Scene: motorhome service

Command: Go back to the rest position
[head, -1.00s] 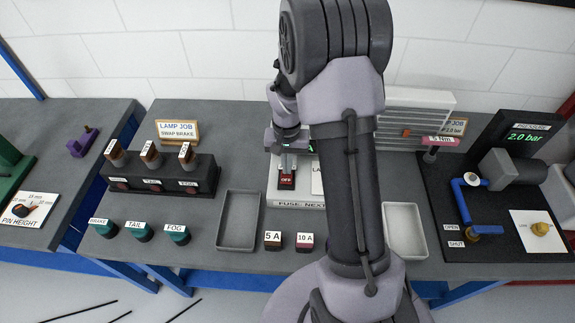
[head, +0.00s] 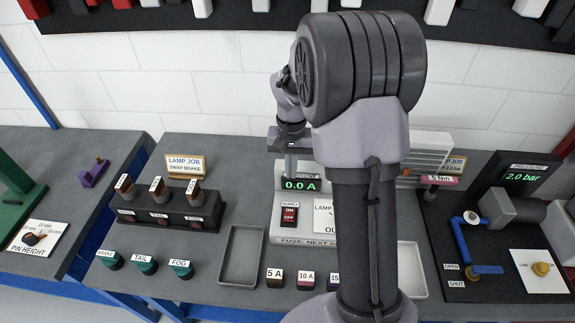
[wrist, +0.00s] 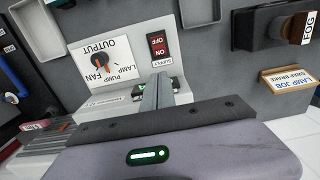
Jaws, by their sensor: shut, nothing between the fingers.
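My gripper (head: 291,167) hangs above the back of the white supply panel (head: 292,229) in the head view, clear of the red supply switch (head: 289,215). The panel's display (head: 300,185) reads 0.0 A. In the wrist view my gripper's fingers (wrist: 160,82) are shut together with nothing between them. The supply switch (wrist: 158,45) and the output selector (wrist: 104,62) lie beyond the fingertips there. Part of the panel is hidden behind my arm in the head view.
A lamp holder block (head: 170,219) with several lamps stands left, with a lamp job sign (head: 185,166) behind it. A grey tray (head: 242,256) and labelled fuses (head: 274,278) are in front. The blue-piped pressure station (head: 500,240) is at right. The wall behind is white.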

